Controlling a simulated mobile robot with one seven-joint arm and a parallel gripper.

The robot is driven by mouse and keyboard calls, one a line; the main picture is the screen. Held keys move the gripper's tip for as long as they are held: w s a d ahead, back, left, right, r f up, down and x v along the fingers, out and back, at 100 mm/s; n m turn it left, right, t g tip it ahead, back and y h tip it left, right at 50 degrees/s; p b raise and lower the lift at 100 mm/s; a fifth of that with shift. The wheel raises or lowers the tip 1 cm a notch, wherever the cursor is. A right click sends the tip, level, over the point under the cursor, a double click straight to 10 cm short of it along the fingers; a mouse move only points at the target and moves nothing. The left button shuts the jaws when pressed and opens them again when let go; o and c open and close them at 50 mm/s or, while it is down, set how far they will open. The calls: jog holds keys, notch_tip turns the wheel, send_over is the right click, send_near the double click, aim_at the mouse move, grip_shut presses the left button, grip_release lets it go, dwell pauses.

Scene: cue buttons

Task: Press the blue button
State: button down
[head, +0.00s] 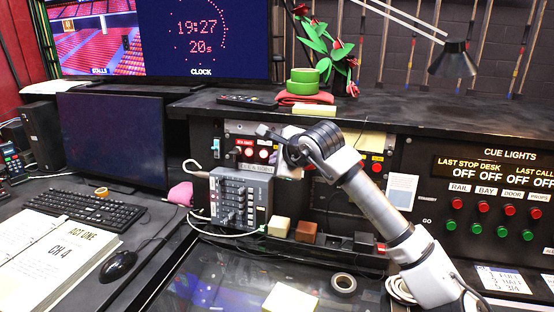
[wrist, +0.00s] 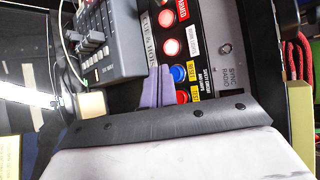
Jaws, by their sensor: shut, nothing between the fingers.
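The blue button (wrist: 179,73) shows in the wrist view on a black panel, between a pale red-lit button (wrist: 172,47) and a red button (wrist: 182,96). A yellow label lies beside it. My gripper (wrist: 156,86) is shut and empty, its fingers together just left of the blue button in that view. I cannot tell whether they touch the panel. In the head view my gripper (head: 264,131) is in front of the back panel, and I cannot make out the blue button there; my arm covers part of that panel.
A grey fader box (head: 240,198) stands left of my gripper. A wooden block (head: 279,227) and a brown block (head: 307,231) sit below. A shelf (head: 370,112) with a pale block (head: 314,109) runs above. The cue light panel (head: 480,205) is at right.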

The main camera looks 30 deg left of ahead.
jog(key=shift+s+d+r+b, duration=0.2)
jog(key=shift+s+b, duration=0.25)
jog(key=shift+s, duration=0.35)
jog(key=shift+s+d+r+b, duration=0.1)
jog(key=shift+s+d+b, duration=0.25)
jog(key=shift+s, duration=0.45)
jog(key=shift+s+d+r+b, duration=0.1)
jog(key=shift+s+b, duration=0.4)
jog(key=shift+s, duration=0.3)
